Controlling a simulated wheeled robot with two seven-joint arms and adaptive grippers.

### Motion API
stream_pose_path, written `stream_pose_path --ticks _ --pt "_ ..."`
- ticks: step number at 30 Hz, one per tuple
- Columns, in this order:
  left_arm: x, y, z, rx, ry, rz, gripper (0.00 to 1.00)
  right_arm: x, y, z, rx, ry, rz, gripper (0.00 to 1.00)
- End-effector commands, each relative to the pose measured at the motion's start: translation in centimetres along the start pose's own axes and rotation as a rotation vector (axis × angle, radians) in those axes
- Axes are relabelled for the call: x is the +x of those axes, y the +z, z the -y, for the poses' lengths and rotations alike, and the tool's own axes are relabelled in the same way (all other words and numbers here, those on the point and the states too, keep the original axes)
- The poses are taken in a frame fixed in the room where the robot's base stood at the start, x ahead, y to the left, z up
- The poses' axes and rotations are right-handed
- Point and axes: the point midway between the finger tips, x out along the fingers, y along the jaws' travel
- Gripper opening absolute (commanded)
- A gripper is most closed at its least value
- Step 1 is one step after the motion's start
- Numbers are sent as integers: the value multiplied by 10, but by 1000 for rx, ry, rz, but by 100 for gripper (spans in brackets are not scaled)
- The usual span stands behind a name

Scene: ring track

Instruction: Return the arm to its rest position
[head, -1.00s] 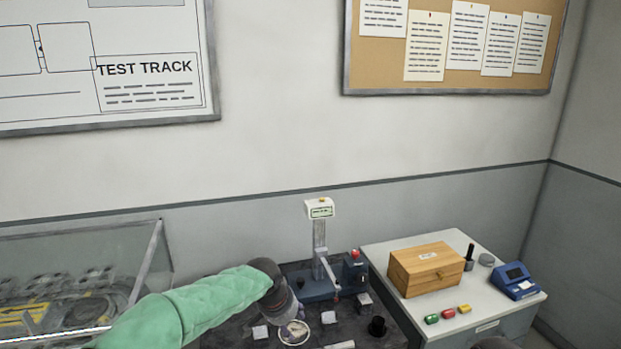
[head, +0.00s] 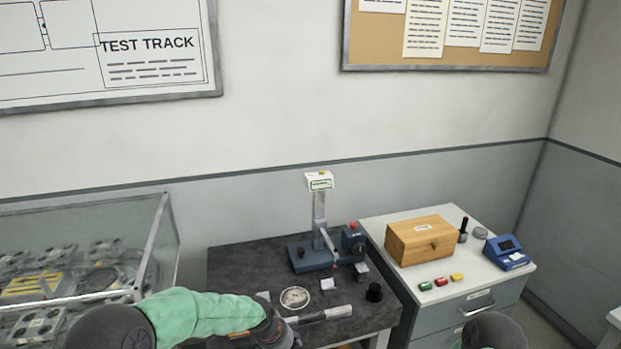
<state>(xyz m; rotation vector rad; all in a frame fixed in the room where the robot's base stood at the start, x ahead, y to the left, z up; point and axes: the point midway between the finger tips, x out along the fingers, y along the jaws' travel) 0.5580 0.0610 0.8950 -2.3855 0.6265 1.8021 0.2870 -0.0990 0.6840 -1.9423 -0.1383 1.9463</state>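My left arm, in a green sleeve, comes in from the lower left of the head view. Its dark wrist and gripper (head: 288,336) are low at the front of the dark bench (head: 235,262). The fingers are mostly hidden, so I cannot tell whether they are open or shut. A round dark part of my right arm shows at the bottom right edge. My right gripper is out of view.
On the bench are a blue test stand (head: 318,257), a round dial (head: 295,298), a metal cylinder (head: 334,314) and a black cup (head: 374,292). A glass case (head: 90,210) stands left; a cabinet with a wooden box (head: 421,240) stands right.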

Motion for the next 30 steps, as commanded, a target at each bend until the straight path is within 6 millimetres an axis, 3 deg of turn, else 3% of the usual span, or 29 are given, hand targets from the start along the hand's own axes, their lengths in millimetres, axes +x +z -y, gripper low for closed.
stream_pose_path --ticks 3,9,12,16,21,30 --pt "49 57 3 -96 42 47 54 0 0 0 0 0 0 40" --pt "109 168 -2 -302 91 106 54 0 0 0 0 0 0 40" --pt "124 222 -9 -406 99 136 54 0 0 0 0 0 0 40" --pt "130 277 -20 -512 95 164 54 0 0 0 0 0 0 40" --pt "128 314 -28 -586 85 184 54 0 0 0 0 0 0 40" --pt "128 320 -30 -599 82 186 54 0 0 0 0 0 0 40"
